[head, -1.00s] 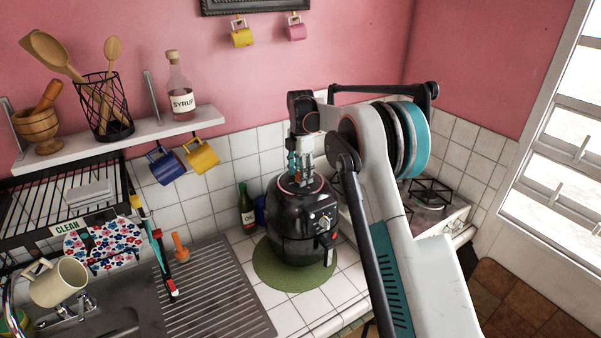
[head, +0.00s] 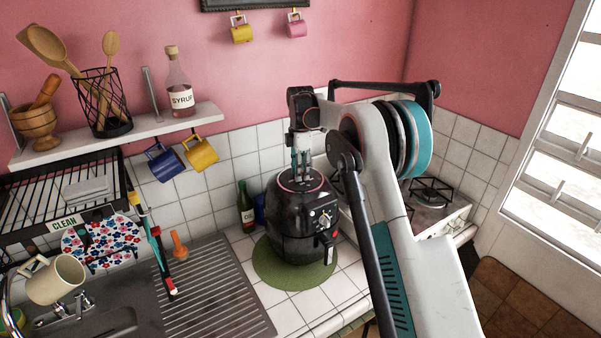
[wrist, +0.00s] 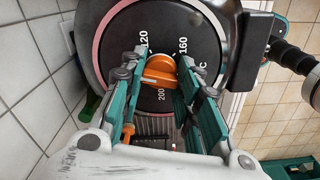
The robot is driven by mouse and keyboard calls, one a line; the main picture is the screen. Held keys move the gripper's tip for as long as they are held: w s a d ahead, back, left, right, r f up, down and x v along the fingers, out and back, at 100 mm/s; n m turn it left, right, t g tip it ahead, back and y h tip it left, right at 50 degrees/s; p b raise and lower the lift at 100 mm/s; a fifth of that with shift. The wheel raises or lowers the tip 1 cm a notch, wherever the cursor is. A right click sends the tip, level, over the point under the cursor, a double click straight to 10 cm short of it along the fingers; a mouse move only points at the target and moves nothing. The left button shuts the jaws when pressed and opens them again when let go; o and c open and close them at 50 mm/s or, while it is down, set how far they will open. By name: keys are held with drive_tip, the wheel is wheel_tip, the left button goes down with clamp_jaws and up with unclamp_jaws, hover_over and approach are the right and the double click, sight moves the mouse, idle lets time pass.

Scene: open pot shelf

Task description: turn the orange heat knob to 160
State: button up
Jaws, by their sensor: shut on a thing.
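The orange heat knob (wrist: 160,68) sits on the dark round top of the black air fryer (head: 286,220), among the white marks 120, 160 and 200. In the wrist view my gripper (wrist: 163,66) has one finger on each side of the knob and is shut on it. The 160 mark (wrist: 183,47) lies just beyond the right fingertip; the 120 mark (wrist: 143,38) is by the left one. I cannot tell exactly which mark the knob points at. In the head view my gripper (head: 302,180) points straight down onto the fryer top, and the knob is hidden there.
The fryer stands on a green round mat (head: 262,268). A dark green bottle (head: 245,208) stands close on its left, a stove (head: 432,192) on its right. A shelf (head: 130,133) with hanging mugs is at the upper left. The drainboard (head: 212,292) lies at the front left.

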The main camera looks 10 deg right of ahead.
drive_tip(key=m+b, duration=0.1)
drive_tip(key=m, duration=0.4)
drive_tip(key=shift+m+b, duration=0.3)
drive_tip(key=shift+b, duration=0.05)
drive_tip(key=m+b, duration=0.1)
drive_tip(key=m, duration=1.1)
drive_tip(key=shift+m+b, duration=0.3)
drive_tip(key=shift+b, duration=0.1)
drive_tip(key=m, duration=0.5)
drive_tip(key=shift+m, duration=0.3)
drive_tip(key=o, duration=1.1)
drive_tip(key=shift+r, duration=0.1)
